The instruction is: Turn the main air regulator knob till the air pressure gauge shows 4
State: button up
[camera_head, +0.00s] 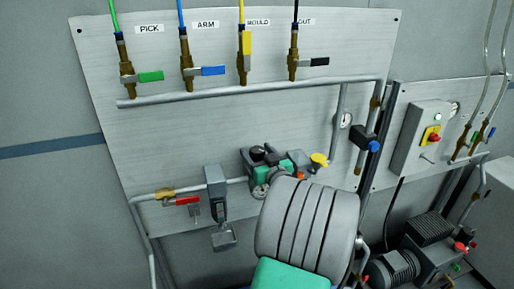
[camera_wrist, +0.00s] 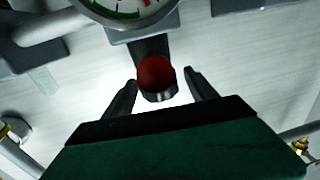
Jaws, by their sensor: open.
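In the wrist view, a gauge (camera_wrist: 130,8) with green and red arcs is cut off by the top edge; no needle reading shows. Below it, a dark cylinder with a red end (camera_wrist: 156,74) lies between the fingers of my gripper (camera_wrist: 160,78). My gripper is open, with gaps on both sides. I cannot tell whether this cylinder is the knob.
Several valves with coloured levers, including a green one (camera_head: 150,76), line the panel's (camera_head: 230,60) top pipe. A red-handled valve (camera_head: 187,200) and a grey unit (camera_head: 216,190) stand left. A blue-knobbed valve (camera_head: 374,146) and a control box (camera_head: 422,135) are right.

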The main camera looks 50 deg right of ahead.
jog(key=shift+w+d, duration=0.1)
jog(key=shift+w, duration=0.05)
jog(key=c, duration=1.3)
jog(key=shift+f+b, duration=0.15)
jog(key=shift+b, duration=0.25)
jog(key=shift+c, duration=0.4)
